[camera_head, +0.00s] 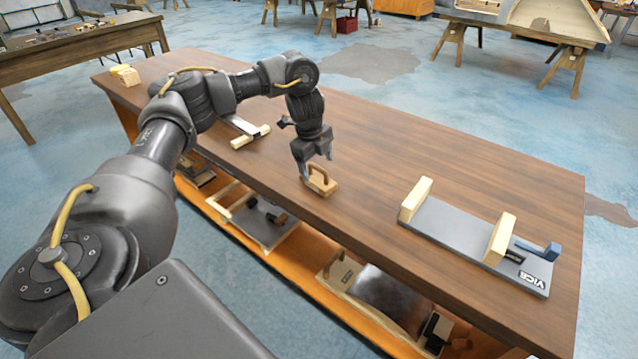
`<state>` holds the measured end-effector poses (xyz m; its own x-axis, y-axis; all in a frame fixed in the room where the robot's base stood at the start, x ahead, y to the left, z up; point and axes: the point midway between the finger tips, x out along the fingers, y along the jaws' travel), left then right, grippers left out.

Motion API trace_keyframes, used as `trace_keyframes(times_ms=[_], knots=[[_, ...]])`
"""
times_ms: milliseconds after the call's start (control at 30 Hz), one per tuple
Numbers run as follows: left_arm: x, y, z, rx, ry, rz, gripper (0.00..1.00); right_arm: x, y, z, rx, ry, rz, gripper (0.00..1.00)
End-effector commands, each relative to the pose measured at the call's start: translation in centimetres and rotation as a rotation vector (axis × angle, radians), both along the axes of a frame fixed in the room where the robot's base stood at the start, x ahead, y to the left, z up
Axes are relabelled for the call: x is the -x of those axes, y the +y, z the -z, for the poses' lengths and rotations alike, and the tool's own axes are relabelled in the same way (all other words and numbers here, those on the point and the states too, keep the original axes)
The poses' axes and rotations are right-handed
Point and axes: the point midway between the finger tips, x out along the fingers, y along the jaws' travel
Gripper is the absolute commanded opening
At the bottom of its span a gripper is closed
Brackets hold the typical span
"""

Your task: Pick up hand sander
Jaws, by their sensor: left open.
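The hand sander (321,185) is a small wooden block with an arched handle. It lies on the wooden workbench (400,150) near its front edge, around the middle of the view. My left gripper (317,172) points down from above, with its fingertips at the sander's handle. The fingers are apart, and I cannot tell whether they touch the handle. My right gripper is not in the view.
A vice (450,228) with pale wooden jaws lies on the bench to the right. A tool with a pale wooden handle (250,137) lies left of the gripper. Pale blocks (126,75) sit at the far left end. The lower shelf (222,208) holds several tools.

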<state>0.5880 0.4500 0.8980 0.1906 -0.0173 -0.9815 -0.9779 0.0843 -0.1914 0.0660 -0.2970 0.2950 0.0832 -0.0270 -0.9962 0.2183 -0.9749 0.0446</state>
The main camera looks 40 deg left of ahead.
Motion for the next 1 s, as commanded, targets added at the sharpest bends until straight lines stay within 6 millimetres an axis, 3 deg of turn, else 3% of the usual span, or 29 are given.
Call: trace_keyframes(times_ms=[200,333,600,867,1000], knots=[[0.0,0.2,0.6,0.000,-0.001,-0.004,0.76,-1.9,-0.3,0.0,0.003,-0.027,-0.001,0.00],[-0.2,0.2,2.3,0.001,0.003,-0.004,0.76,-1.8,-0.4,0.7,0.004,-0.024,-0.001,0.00],[-0.9,0.3,5.2,-0.001,-0.001,-0.005,0.76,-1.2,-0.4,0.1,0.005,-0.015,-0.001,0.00],[-1.0,0.3,5.5,-0.001,-0.001,-0.004,0.76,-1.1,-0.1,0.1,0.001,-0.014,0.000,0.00],[-1.0,0.3,5.4,-0.001,-0.001,-0.004,0.59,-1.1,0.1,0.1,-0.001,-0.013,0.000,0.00]])
